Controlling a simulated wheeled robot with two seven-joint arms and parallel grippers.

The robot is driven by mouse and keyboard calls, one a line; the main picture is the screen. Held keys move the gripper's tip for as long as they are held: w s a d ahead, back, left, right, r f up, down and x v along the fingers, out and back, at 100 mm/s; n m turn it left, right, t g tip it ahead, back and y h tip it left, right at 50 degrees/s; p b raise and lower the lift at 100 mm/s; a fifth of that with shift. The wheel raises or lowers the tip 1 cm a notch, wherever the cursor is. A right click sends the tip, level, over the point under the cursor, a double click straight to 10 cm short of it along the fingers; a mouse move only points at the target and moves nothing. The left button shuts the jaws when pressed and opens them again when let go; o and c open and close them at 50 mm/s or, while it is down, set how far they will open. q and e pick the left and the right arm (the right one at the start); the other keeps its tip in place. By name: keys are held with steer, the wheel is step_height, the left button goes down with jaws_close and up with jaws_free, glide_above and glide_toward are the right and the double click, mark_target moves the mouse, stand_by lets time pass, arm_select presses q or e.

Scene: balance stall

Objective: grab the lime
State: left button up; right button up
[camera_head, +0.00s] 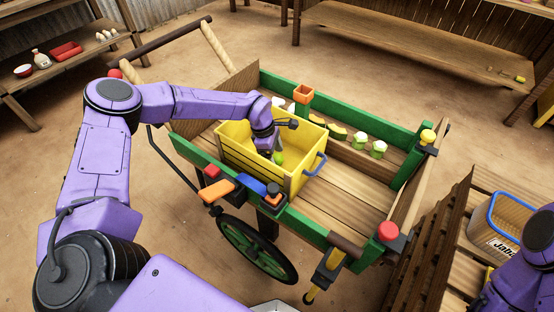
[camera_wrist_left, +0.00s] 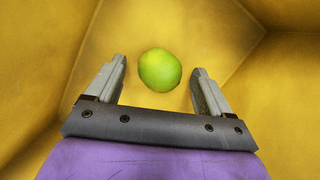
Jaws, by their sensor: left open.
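The lime (camera_wrist_left: 160,70) is a round green fruit with a yellowish patch. It lies inside the yellow crate (camera_head: 231,150), and it also shows in the head view (camera_head: 279,159). My left gripper (camera_wrist_left: 160,82) is open and reaches down into the crate. In the left wrist view its two fingers stand on either side of the lime, with gaps between them and the fruit. In the head view the left gripper (camera_head: 274,147) is partly hidden by its wrist and the crate. My right arm shows at the lower right, but its gripper is not visible.
The crate's walls stand close around the left gripper, with a blue handle (camera_head: 315,164) on the right side. The crate sits in a green-edged wooden cart (camera_head: 340,190). Pale green items (camera_head: 378,148) and an orange pot (camera_head: 303,93) stand along the far side. The cart bed is bare at right.

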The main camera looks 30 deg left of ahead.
arm_select(q)
steer(key=shift+w+d+f, duration=0.1)
steer(key=shift+f, duration=0.4)
steer(key=c, duration=1.1)
steer(key=shift+r, duration=0.15)
